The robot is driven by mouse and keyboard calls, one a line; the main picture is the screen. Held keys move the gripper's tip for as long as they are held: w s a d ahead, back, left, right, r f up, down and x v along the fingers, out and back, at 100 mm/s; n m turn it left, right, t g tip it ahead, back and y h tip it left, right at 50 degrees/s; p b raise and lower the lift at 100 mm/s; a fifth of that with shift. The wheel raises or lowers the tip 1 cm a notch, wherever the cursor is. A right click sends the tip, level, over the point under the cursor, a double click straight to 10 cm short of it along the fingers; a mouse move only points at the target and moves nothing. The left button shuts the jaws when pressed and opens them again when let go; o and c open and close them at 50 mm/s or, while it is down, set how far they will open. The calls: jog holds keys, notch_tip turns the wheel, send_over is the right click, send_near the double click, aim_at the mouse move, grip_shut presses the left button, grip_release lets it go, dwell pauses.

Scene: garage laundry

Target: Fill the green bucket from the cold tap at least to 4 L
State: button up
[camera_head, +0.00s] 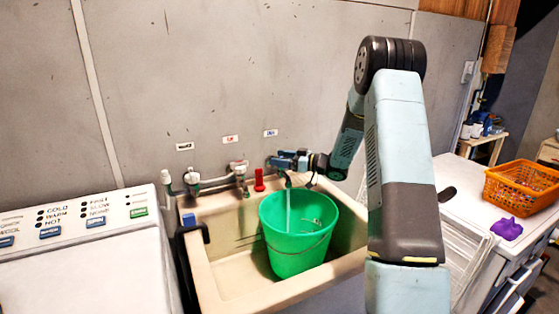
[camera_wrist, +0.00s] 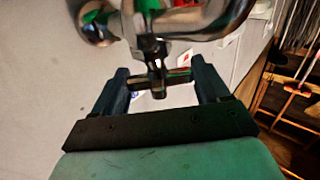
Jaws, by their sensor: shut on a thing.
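The green bucket (camera_head: 297,258) stands upright in the beige sink basin, towards its right side. A stream of water (camera_head: 289,207) falls into the bucket from the spout at the right, under the blue wall label (camera_head: 270,133). The water level and any litre marks cannot be made out. My gripper (camera_head: 286,162) is at the cold tap above the bucket. In the wrist view, my gripper (camera_wrist: 162,84) has its two fingers at either end of the dark tap handle (camera_wrist: 157,77), which lies between them. The fingers hide part of the tap in the head view.
The sink (camera_head: 205,272) has free room left of the bucket. A white washer (camera_head: 90,260) is at the left. An orange basket (camera_head: 522,188) and a purple thing (camera_head: 507,229) lie on the right-hand surface.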

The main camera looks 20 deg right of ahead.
jog(key=shift+a, duration=0.1)
jog(key=o, duration=1)
jog(key=shift+c, duration=0.2)
jog(key=v, duration=1.4)
jog(key=shift+w, duration=0.1)
jog(key=shift+c, duration=0.2)
